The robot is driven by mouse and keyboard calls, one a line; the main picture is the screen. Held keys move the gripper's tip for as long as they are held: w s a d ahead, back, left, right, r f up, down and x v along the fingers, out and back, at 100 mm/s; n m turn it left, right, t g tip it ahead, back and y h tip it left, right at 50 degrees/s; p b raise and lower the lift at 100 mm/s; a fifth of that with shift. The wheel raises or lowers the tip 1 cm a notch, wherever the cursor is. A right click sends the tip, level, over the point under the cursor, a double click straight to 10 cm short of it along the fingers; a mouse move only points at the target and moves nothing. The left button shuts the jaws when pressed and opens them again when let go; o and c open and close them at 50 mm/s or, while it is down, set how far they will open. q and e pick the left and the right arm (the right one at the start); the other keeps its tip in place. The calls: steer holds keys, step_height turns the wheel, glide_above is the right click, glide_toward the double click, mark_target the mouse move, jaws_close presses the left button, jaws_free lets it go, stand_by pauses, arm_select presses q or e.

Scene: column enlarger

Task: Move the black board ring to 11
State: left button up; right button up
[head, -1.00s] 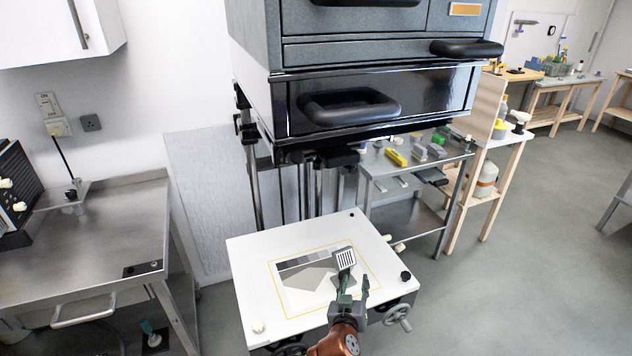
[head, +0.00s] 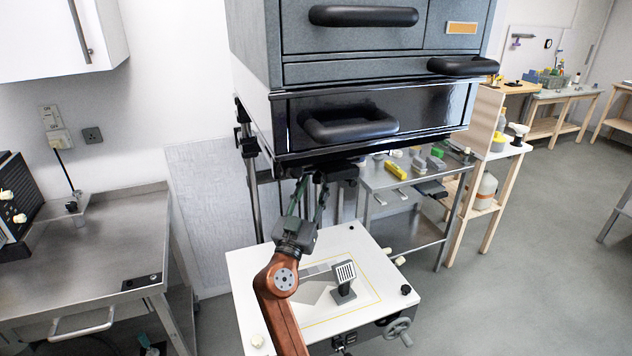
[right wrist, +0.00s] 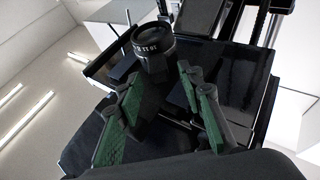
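A black ring with white numerals (right wrist: 154,46) on a short cylinder shows in the right wrist view, under the dark body of the enlarger. The numerals are small and seem to include 11 and 16; I cannot tell which one is set. My right gripper (head: 311,186) is raised under the enlarger head in the head view. In the right wrist view its green-padded fingers (right wrist: 157,82) are spread open, with the ring just past and between their tips. I see no contact. In the head view the ring is not clearly visible near the fingertips. My left gripper is not in view.
The enlarger head (head: 370,112) hangs close above my right gripper, with vertical columns behind. The white baseboard (head: 250,268) below carries a small grey stand (head: 344,281). A steel bench (head: 90,245) is at left; a tool cart (head: 405,178) stands behind at right.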

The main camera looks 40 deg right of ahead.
steer(key=shift+x, duration=1)
steer(key=shift+c, duration=0.2)
jaws_close()
